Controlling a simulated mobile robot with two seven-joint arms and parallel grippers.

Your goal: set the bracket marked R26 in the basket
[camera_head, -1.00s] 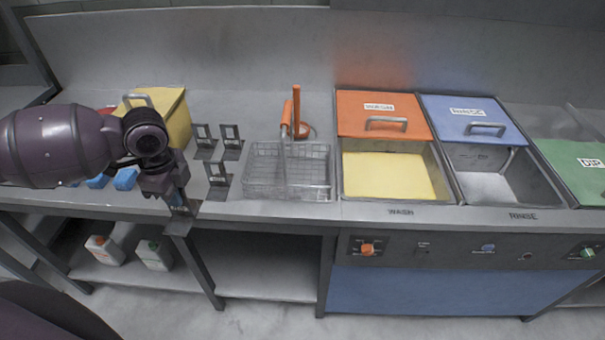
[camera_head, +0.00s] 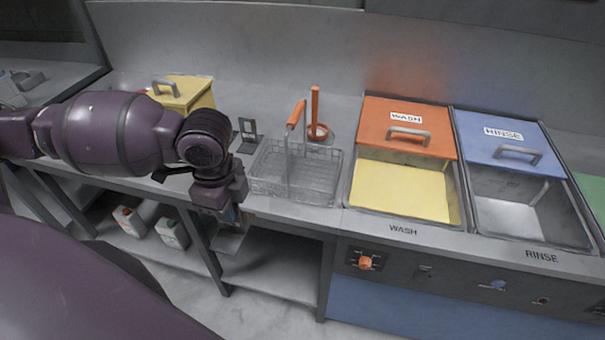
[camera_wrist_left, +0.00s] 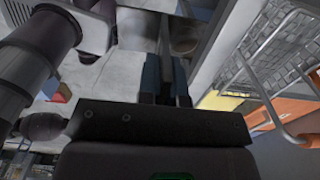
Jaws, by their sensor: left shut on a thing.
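My left gripper (camera_head: 226,212) is shut on a grey metal bracket (camera_head: 231,241), which hangs below the fingers in front of the counter's front edge. Its marking cannot be read. The wire basket (camera_head: 322,178) stands on the counter, to the right of the gripper and apart from it, with an upright orange-gripped handle. In the left wrist view the fingers (camera_wrist_left: 166,82) are close together, and the basket (camera_wrist_left: 268,55) shows at the right. Another bracket (camera_head: 247,137) stands on the counter behind the gripper. My right gripper is not in view.
The wash tank (camera_head: 402,190) and rinse tank (camera_head: 515,218) lie right of the basket, their orange and blue lids behind the openings. A yellow box (camera_head: 190,93) stands at the back left. An orange upright holder (camera_head: 316,110) is behind the basket.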

